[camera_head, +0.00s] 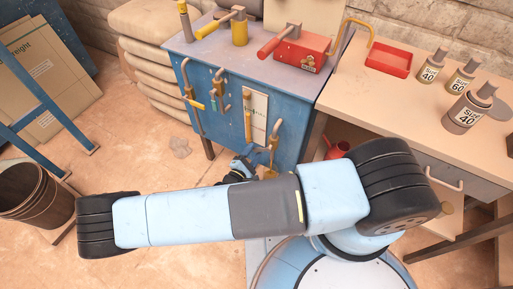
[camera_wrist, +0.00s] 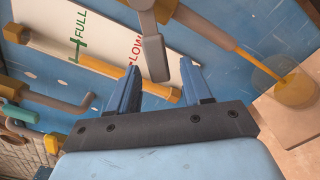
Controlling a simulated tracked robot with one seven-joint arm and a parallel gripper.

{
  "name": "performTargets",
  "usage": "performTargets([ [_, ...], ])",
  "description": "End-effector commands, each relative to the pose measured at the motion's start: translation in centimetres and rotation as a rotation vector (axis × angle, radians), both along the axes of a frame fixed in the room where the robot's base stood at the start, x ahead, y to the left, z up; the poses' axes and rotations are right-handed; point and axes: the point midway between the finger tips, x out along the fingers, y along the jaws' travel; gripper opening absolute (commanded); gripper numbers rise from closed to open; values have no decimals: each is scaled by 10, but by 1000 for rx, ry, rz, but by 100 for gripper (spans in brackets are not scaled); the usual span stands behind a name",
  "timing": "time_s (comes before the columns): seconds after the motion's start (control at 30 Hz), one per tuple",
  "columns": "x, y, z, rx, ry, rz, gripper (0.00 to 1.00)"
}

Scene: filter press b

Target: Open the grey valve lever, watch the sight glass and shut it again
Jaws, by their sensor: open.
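The grey lever (camera_wrist: 154,55) hangs from a grey fitting on the blue cabinet front, in the upper middle of the wrist view. My gripper (camera_wrist: 158,84) is open, with its two blue fingers pointing at the cabinet. The lever's lower end shows between the fingertips, with a gap on both sides; I cannot tell its depth or whether it touches. The sight glass (camera_wrist: 100,66) is an amber tube along a white board marked FULL in green and LOW in red. My gripper also shows low at the cabinet in the head view (camera_head: 246,160), partly hidden by my arm.
Other handles, green (camera_wrist: 18,112) and yellow (camera_wrist: 51,144), are at the left. A workbench (camera_head: 385,103) with grey bottles stands right of the blue cabinet (camera_head: 203,68). A bucket (camera_head: 35,195) stands left.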

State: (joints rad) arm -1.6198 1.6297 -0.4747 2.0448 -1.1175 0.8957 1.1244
Motion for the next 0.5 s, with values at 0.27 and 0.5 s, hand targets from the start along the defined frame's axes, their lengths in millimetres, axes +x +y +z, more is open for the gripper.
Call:
performTargets([
  [0.27, -46, 32, -1, 4, 2, 1, 49],
  [0.5, -73, 50, -1, 3, 1, 0, 49],
])
